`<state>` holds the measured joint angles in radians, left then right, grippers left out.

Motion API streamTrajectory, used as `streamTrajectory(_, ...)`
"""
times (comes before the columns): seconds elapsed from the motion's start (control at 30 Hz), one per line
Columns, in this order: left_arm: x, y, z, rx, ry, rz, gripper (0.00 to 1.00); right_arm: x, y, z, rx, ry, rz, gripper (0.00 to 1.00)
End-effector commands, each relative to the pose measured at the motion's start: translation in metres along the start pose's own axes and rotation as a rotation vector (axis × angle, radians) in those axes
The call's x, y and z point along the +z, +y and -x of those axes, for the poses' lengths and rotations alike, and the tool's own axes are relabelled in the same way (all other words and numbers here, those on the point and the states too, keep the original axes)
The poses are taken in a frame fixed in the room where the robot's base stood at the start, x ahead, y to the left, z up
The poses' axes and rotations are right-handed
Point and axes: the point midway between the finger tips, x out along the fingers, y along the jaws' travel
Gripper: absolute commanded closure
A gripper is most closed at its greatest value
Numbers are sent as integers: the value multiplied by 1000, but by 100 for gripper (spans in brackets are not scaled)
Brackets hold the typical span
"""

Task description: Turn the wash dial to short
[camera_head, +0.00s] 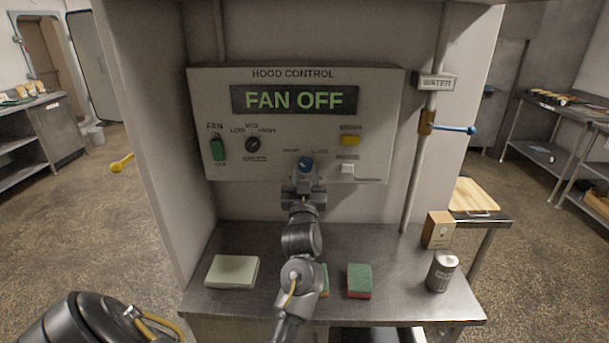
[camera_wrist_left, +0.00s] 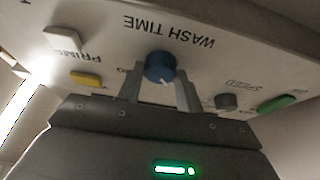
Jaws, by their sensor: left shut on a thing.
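The blue wash dial (camera_head: 305,163) is low on the hood control panel, right of centre. Small labels flank it above; the right one looks like LONG, and the left one is too blurred to read surely. My left gripper (camera_head: 304,184) reaches up to the dial from below and is shut on it. In the left wrist view, the blue dial (camera_wrist_left: 160,66) sits between the two fingers, under an upside-down WASH TIME label. A white mark shows on the dial's edge facing the gripper. The fingers hide part of the dial. My right gripper is in neither view.
The panel also has a FAN OFF display (camera_head: 294,99), a green fan switch (camera_head: 218,149), a black speed knob (camera_head: 252,144), a yellow button (camera_head: 350,140) and a white switch (camera_head: 348,169). Sponges (camera_head: 359,280), a can (camera_head: 441,271) and a box (camera_head: 437,229) stand on the steel counter.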

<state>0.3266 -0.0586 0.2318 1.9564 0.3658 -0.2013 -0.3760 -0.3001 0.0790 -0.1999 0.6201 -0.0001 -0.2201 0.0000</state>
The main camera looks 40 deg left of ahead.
Motion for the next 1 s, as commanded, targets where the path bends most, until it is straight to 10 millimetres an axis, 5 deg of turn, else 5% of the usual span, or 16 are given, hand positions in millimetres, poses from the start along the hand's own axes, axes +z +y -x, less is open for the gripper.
streamTrajectory(0.43,-2,0,-1,-4,4,10,87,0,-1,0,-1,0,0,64)
streamTrajectory(0.47,-2,0,-1,-4,4,9,60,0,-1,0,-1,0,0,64)
streamTrajectory(0.6,-2,0,0,-4,3,9,43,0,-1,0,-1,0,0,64)
streamTrajectory(1.0,0,0,11,-2,-1,8,43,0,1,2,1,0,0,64)
